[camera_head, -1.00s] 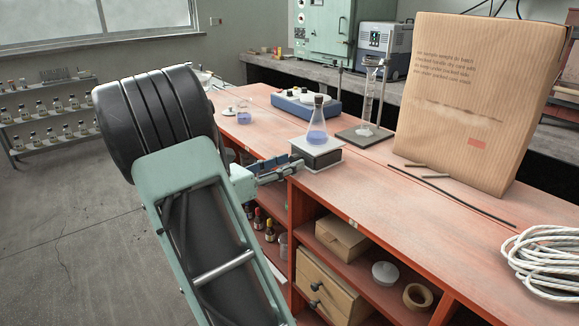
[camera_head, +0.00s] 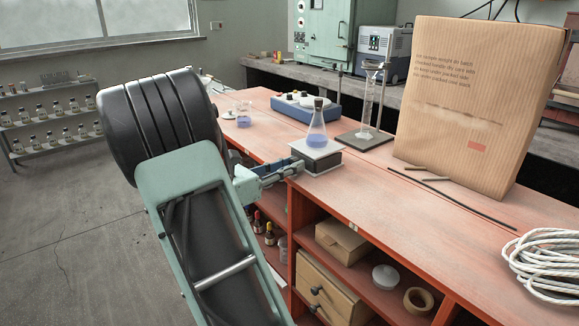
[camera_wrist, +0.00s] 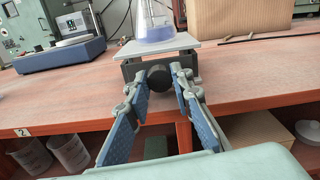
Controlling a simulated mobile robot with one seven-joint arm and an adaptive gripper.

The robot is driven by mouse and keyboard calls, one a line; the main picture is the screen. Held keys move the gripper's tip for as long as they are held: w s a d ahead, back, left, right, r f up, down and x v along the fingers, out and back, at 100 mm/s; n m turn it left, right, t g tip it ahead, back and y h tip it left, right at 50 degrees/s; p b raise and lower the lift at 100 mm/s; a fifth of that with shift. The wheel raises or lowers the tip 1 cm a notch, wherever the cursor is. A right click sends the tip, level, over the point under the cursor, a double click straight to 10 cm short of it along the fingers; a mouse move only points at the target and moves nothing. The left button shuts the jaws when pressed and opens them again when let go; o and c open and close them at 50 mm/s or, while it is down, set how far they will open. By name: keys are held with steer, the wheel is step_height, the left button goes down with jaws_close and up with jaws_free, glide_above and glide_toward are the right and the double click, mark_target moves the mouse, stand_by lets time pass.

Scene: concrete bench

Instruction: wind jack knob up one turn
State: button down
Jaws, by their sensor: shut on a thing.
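The lab jack (camera_head: 323,160) stands near the front edge of the red bench, with a pale square top plate (camera_wrist: 158,45). A stoppered conical flask (camera_head: 317,128) with blue liquid stands upright on that plate. The jack's dark round knob (camera_wrist: 159,77) faces me in the wrist view, below the plate. My gripper (camera_wrist: 161,78) has its fingertips on either side of the knob and is shut on it. In the head view my gripper (camera_head: 292,168) reaches the jack from the left, and its fingers hide the knob.
A blue-based instrument (camera_head: 307,108) and a stand with a glass cylinder (camera_head: 366,137) are behind the jack. A tall cardboard box (camera_head: 477,100), thin rods (camera_head: 450,197) and coiled rope (camera_head: 548,264) lie to the right. Open shelves (camera_head: 370,262) are below the bench top.

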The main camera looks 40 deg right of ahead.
steer(key=m+b, duration=0.1)
steer(key=m, duration=0.3)
stand_by(0.3)
steer(key=c, duration=1.7)
jaws_free()
steer(key=shift+a, duration=0.1)
steer(key=a, duration=0.4)
steer(key=w+a, duration=0.1)
steer(key=a, duration=0.6)
steer(key=shift+w+a, duration=0.15)
steer(key=shift+a, duration=0.25)
